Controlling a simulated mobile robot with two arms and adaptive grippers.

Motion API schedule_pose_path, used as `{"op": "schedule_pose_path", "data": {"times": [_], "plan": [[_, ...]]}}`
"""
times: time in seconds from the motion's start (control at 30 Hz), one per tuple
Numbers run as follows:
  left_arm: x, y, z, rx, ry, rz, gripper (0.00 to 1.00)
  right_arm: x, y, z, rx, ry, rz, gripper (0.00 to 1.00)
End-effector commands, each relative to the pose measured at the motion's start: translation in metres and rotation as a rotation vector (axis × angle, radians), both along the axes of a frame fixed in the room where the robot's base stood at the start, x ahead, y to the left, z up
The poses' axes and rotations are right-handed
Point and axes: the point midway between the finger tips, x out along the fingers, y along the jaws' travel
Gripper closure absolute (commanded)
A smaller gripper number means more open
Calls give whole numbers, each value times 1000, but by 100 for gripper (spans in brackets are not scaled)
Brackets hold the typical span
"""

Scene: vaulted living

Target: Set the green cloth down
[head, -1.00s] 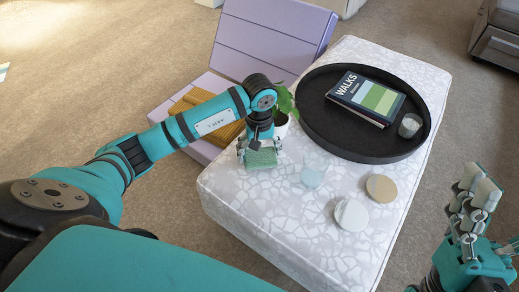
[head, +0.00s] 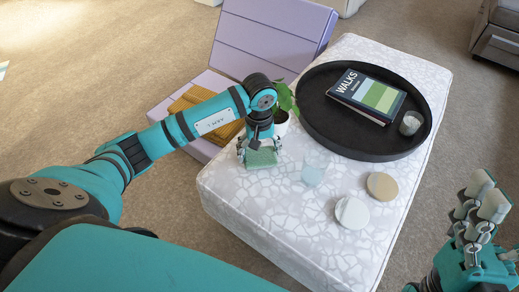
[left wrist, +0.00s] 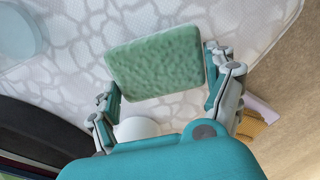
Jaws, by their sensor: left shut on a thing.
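The green cloth (head: 262,158) is a small folded rectangular pad at the left end of the patterned ottoman (head: 250,205). My left gripper (head: 259,147) points down and is shut on it, with a finger at each side. In the left wrist view the green cloth (left wrist: 155,62) lies between the two fingers of the left gripper (left wrist: 163,85). I cannot tell whether the cloth touches the ottoman top or is just above it. My right gripper (head: 478,210) is at the right edge of the head view, off the ottoman; its fingers look apart and empty.
A clear glass (head: 313,169), a white coaster (head: 351,213) and a tan coaster (head: 382,186) are right of the cloth. A potted plant (head: 284,104) stands just behind. The ottoman's near left is clear.

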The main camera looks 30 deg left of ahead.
Motion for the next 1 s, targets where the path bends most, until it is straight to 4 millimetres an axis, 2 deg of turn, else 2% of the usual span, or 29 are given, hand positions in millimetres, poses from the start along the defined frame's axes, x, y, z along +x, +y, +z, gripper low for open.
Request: {"op": "schedule_pose_path", "data": {"times": [0.23, 0.27, 0.37, 0.6, 0.73, 0.87, 1.0], "plan": [[0, 0, -4, 1, 1, 0, 36, -5, -1, -2, 9, -26, 2, 15], [0, 0, -4, 1, 1, 0, 11, -5, -1, -1, 9, -26, 2, 15], [0, 0, -4, 1, 1, 0, 0, -5, -1, -1, 8, -25, 2, 15], [0, 0, -4, 0, 0, 0, 0, -5, -1, -1, 8, -25, 2, 15], [1, 0, 4, 0, -1, -1, 0, -5, -1, -1, 8, -25, 2, 15], [1, 0, 24, 1, -4, -2, 0, -5, -1, -1, 8, -25, 1, 15], [1, 1, 56, 1, -5, -1, 0, -5, -1, -1, 8, -25, 1, 15]]}}
